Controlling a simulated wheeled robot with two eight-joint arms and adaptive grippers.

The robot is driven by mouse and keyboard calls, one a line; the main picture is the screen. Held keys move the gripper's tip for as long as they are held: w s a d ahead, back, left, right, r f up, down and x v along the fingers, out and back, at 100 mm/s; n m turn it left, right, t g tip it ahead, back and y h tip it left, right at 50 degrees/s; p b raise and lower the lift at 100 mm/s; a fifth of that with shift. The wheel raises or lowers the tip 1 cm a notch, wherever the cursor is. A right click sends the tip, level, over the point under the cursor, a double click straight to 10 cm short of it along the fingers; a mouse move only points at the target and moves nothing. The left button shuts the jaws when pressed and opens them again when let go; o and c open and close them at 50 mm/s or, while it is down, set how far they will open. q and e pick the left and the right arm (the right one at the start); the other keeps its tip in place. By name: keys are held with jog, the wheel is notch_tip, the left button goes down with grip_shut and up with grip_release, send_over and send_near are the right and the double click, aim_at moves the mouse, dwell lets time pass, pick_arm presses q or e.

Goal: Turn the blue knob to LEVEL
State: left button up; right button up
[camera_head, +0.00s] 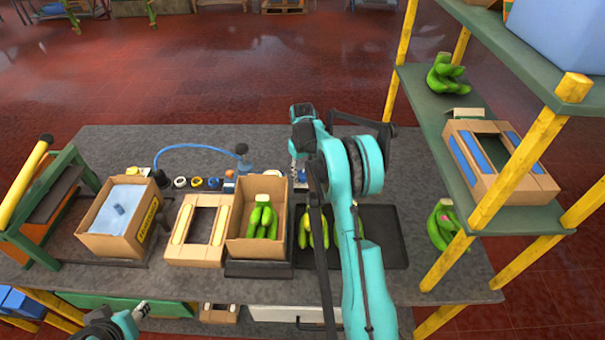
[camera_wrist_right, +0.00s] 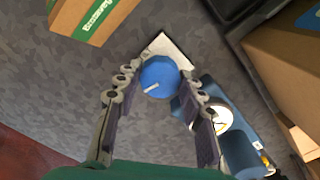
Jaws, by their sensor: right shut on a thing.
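The blue knob (camera_wrist_right: 160,75) shows in the right wrist view, with a pale pointer mark on its face aimed to the lower left. A white plate (camera_wrist_right: 172,48) lies partly under it; no LEVEL label can be read. My right gripper (camera_wrist_right: 159,80) has its fingertips on either side of the knob and is shut on it. In the head view my right gripper (camera_head: 299,168) reaches down at the back of the table, and the knob cannot be made out there. My left gripper (camera_head: 141,311) is low at the front left, too small to tell its opening.
A blue device with a round white dial (camera_wrist_right: 222,118) is close beside the right finger. A banana box (camera_head: 283,228) and a dark tray (camera_head: 391,240) stand in front of my right gripper. A shelf with yellow posts (camera_head: 402,55) rises at right.

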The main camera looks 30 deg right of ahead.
aim_at(302, 174)
jog(key=shift+n, duration=1.1)
jog(key=o, duration=1.2)
jog(key=shift+c, duration=0.2)
notch_tip(302, 174, up, 12)
